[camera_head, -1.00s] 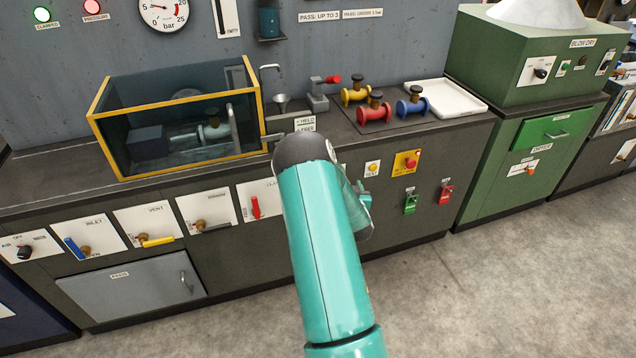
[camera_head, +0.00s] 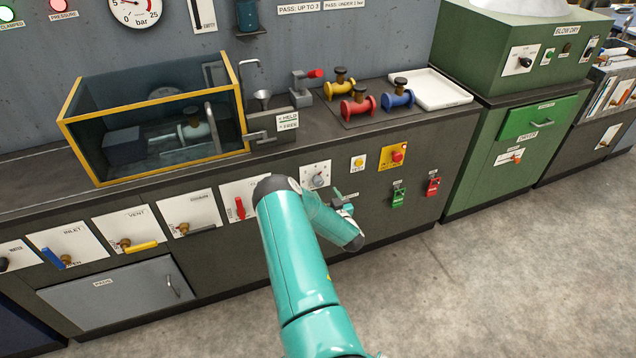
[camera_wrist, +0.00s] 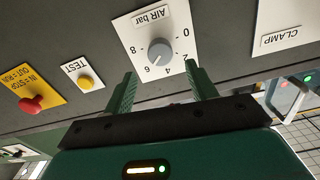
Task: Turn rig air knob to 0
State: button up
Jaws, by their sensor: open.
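A round grey knob (camera_wrist: 160,52) sits on a white plate (camera_wrist: 128,30) marked "AIR bar" with a scale from 0 to 8, seen upside down in the wrist view. A pale mark on the knob appears to point near 6. In the head view the knob (camera_head: 318,179) is on the cabinet front, just above my forearm. My gripper (camera_wrist: 160,71) is open and empty, its two green fingers either side of and short of the knob. In the head view my gripper (camera_head: 344,206) is small and partly hidden by my arm.
A yellow test button (camera_wrist: 86,83) and a red stop button (camera_wrist: 32,104) are beside the knob plate. The clamp plate (camera_wrist: 288,25) is on the other side. Green (camera_head: 398,198) and red (camera_head: 432,186) tagged items hang on the cabinet front. The floor (camera_head: 480,290) is clear.

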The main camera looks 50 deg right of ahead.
aim_at(320, 183)
jog(key=x, duration=0.7)
jog(key=shift+w, duration=0.25)
jog(key=c, duration=1)
